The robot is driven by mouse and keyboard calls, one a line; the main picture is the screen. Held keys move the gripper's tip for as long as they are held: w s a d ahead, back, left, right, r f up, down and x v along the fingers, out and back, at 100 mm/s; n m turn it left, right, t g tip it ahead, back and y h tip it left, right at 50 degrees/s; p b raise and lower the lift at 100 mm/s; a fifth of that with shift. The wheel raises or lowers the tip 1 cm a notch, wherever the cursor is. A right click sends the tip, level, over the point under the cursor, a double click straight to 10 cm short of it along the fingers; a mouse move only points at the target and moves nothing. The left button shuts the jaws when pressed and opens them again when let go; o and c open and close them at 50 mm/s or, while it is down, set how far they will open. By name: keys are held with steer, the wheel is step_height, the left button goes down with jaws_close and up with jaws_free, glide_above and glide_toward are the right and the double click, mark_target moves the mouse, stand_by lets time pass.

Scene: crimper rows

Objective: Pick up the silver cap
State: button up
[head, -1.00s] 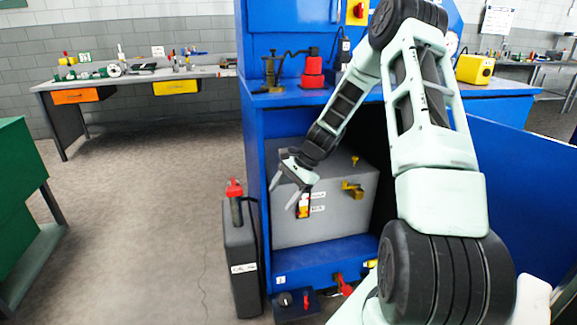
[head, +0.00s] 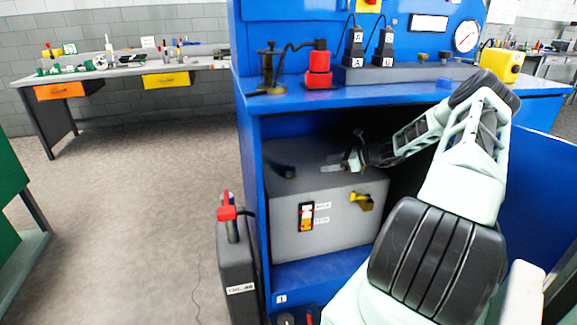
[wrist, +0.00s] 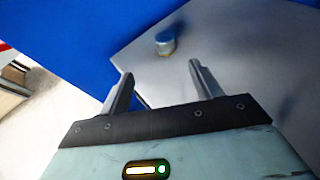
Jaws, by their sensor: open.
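In the wrist view a small round cap (wrist: 165,42), greyish with a bluish top, stands on a grey surface near a blue panel. It looks like the silver cap. My gripper (wrist: 160,70) is open and empty, and the cap lies beyond its fingertips, apart from them. In the head view my gripper (head: 333,167) points left over the top of the grey box (head: 345,215) inside the blue cabinet. I cannot clearly make out the cap there; a dark patch on the box top lies left of my fingers.
The blue cabinet's counter (head: 400,92) overhangs the box, and its left side wall (head: 254,190) is close. A yellow valve (head: 362,201) and a small switch panel (head: 306,216) are on the box front. A dark canister (head: 237,265) stands outside on the left.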

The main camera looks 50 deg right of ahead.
steer(key=shift+w+f, duration=0.1)
steer(key=shift+w, duration=0.25)
glide_toward(291, 168)
steer(key=x, duration=0.4)
steer(key=shift+w+a+f, duration=0.2)
steer(key=shift+w, duration=0.05)
steer(key=shift+x, duration=3.05)
steer(key=shift+w+d, duration=0.1)
steer(key=shift+d, duration=0.1)
steer(key=c, duration=1)
